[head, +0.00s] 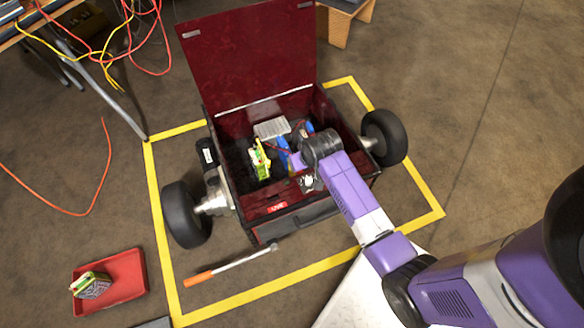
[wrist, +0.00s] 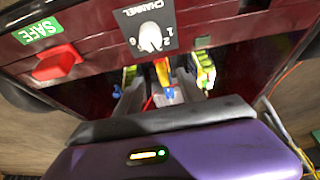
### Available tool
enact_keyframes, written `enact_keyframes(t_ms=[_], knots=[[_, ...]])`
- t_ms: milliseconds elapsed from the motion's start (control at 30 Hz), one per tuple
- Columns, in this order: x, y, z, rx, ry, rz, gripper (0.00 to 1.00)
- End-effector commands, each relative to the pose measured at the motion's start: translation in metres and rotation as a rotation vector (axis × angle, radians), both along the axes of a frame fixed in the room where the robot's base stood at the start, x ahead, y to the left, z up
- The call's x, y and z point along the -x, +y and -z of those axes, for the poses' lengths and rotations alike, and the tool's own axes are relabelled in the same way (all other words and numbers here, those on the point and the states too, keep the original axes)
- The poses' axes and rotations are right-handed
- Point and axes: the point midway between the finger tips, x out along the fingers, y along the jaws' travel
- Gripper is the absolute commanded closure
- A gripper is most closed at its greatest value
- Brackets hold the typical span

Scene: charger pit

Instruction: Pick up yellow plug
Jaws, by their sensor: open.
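In the wrist view a small yellow-orange piece (wrist: 162,72), which looks like the yellow plug, stands inside the dark red box, with a blue part just below it. In the head view there is yellow on and beside a yellow-green block (head: 260,160) in the box; I cannot tell the plug apart there. My gripper (head: 308,183) is over the front right part of the open box, right of that block. It is open, and I see nothing held. My purple wrist hides part of the box inside.
The box (head: 290,222) has a raised lid (head: 250,55) and black wheels. Its front panel shows a red switch (wrist: 57,64) and channel knob (wrist: 150,38). A red tray (head: 125,275) holds another block. An orange-handled bar (head: 235,262) lies on the floor. Loose cables hang at upper left.

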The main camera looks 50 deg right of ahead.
Motion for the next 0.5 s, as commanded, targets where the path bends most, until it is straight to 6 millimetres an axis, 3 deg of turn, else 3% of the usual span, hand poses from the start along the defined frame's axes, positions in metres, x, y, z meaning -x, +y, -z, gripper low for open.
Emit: enact_keyframes(t_ms=[500], knots=[[-0.019,-0.007,0.055,-0.002,0.003,0.001,0.54]])
